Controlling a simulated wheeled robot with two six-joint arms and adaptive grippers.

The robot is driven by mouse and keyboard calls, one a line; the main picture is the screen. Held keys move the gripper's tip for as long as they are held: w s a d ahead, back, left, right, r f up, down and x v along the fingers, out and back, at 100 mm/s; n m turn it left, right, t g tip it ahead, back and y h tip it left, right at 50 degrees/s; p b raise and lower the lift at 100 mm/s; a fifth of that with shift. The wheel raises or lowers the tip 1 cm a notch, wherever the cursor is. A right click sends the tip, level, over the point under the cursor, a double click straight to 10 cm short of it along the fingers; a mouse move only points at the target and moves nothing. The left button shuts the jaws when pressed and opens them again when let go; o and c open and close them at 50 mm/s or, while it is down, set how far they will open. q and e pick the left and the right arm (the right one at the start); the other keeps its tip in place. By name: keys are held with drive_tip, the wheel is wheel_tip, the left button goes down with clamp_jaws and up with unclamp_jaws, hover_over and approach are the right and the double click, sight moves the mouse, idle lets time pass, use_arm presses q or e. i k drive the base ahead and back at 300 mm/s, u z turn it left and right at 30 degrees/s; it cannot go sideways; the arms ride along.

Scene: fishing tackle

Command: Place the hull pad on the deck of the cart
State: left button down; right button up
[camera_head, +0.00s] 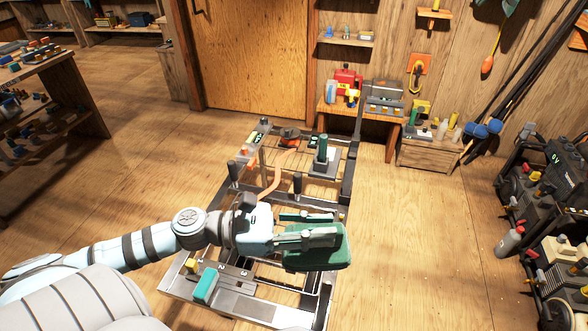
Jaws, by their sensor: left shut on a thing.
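The hull pad seems to be the dark green block (318,260) at the end of my left arm. My left gripper (322,228) is shut on it and partly covers its upper side. The cart (240,301) is a grey metal frame with open bays, standing on the floor below and around the gripper. The pad appears above the cart's near right part; I cannot tell whether it touches it. My arm and the pad hide part of the cart's middle. My right gripper is not in view.
On the cart are a teal block (206,285) at the near left, a green upright cylinder (322,148) at the far end, black posts and an orange hose (270,183). A crowded shelf (85,95) is at left, dark machinery (540,180) at right. Floor beside the cart is clear.

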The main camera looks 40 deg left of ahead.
sight(283, 172)
drive_tip(key=z, duration=0.5)
drive_tip(key=i, duration=1.6)
drive_tip(key=u, duration=1.15)
drive_tip(key=i, duration=1.15)
drive_tip(key=u, duration=0.9)
